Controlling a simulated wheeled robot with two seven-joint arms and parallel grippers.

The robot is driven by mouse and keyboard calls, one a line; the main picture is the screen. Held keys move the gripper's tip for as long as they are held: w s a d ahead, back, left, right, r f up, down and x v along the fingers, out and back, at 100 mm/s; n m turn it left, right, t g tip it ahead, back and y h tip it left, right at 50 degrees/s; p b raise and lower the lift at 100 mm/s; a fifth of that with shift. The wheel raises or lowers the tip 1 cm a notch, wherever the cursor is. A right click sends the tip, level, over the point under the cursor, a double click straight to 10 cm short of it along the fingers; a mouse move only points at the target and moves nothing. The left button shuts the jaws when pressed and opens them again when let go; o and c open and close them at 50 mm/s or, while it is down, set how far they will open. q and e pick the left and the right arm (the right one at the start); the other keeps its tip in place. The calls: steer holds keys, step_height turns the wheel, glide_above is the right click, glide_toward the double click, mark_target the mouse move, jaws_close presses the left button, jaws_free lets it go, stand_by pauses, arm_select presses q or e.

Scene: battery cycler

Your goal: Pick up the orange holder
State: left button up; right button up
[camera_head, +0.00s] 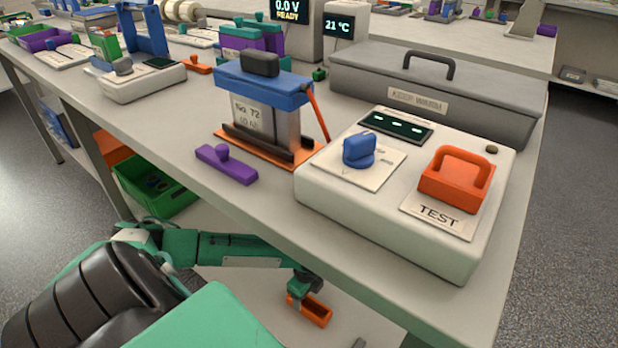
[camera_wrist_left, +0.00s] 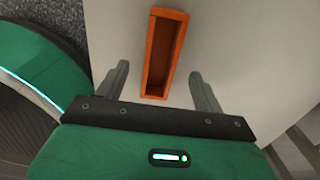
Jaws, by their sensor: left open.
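The orange holder is a small open-topped rectangular tray. In the head view the holder (camera_head: 317,315) sits low, beneath the bench edge, on a pale surface. My left gripper (camera_head: 300,287) is right above it and partly hides it. In the left wrist view the holder (camera_wrist_left: 163,55) lies lengthwise and looks empty, its near end between the two grey fingers. My left gripper (camera_wrist_left: 160,85) is open, with a gap visible on each side of the holder. I cannot tell how far above it the fingers are. My right gripper is not in view.
The workbench (camera_head: 235,205) overhangs near the arm. On it stand a white tester (camera_head: 320,195) with an orange handle (camera_head: 455,180), a blue-topped battery fixture (camera_head: 262,100) and a purple piece (camera_head: 226,165). A green bin (camera_head: 150,190) sits below at left.

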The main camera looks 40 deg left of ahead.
mark_target(309, 303)
arm_select(q)
steer(key=shift+w+d+f+b, duration=0.15)
steer(key=shift+f+b, duration=0.65)
steer(key=shift+f, duration=0.75)
steer(key=shift+s+d+f+b, duration=0.15)
steer(key=shift+f+b, duration=0.6)
steer(key=shift+f, duration=0.75)
steer(key=shift+w, duration=0.1)
steer(key=c, duration=1.1)
steer(key=shift+r, duration=0.2)
